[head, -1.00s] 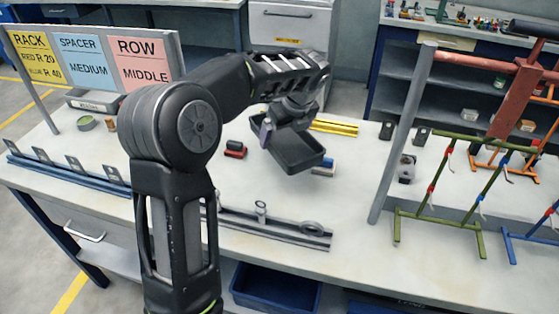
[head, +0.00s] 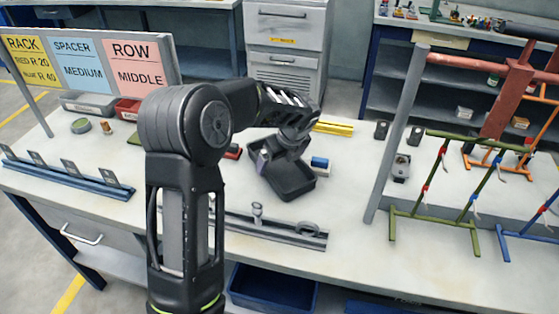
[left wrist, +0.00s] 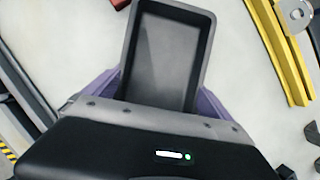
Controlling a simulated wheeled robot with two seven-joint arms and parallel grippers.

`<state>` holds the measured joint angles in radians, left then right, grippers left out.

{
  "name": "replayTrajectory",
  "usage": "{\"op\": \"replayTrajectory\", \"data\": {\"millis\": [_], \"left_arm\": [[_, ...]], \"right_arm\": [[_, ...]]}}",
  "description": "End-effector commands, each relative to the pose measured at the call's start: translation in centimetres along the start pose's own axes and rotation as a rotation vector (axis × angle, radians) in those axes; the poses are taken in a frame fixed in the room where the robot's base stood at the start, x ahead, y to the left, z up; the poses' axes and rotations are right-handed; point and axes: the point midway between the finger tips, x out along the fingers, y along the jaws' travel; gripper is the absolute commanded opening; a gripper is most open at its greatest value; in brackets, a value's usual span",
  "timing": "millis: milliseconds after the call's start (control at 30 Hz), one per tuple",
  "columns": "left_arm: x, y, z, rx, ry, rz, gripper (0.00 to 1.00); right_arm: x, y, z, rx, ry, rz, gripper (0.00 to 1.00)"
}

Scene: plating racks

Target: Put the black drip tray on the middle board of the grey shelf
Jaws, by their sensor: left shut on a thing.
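The black drip tray (head: 293,196) is a shallow, open, empty rectangular box over the middle of the white workbench. In the left wrist view the tray (left wrist: 163,60) reaches out from between the purple fingers of the gripper (left wrist: 160,104). I cannot tell whether the tray touches the bench or hangs just above it. A dark grey shelf unit (head: 475,88) with several boards stands at the back right, partly hidden by rack posts; I cannot tell whether it is the named shelf. My right gripper is not in view.
A grey post (head: 398,135) and a green rack (head: 435,218) stand right of the tray. A grey rail (head: 285,232) lies in front, and a yellow rail (head: 334,128) behind. A blue-and-white block (head: 320,165) sits close to the tray. A blue bin (head: 272,287) is below the bench.

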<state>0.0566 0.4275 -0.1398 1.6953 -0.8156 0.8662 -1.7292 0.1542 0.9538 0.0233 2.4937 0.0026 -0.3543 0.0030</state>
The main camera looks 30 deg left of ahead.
Motion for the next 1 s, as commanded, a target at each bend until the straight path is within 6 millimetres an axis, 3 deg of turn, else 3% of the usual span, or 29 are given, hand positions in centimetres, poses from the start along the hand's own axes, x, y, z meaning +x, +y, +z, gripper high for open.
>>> {"op": "replayTrajectory", "data": {"millis": [400,433,467,833,1000], "left_arm": [[0.6,0.0,-0.2,-0.002,-0.001,-0.001,0.47],[0.5,0.0,-0.2,-0.002,0.000,-0.001,0.98],[0.5,0.0,-0.2,-0.002,0.000,-0.001,1.00],[0.0,0.0,-0.1,-0.001,-0.001,-0.002,1.00],[-2.1,-0.1,0.0,-0.002,-0.002,-0.005,1.00]], "right_arm": [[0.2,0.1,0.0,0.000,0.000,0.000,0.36],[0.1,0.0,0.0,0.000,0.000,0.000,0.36],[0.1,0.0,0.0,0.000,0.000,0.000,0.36],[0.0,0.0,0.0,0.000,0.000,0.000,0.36],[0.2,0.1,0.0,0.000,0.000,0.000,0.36]]}}
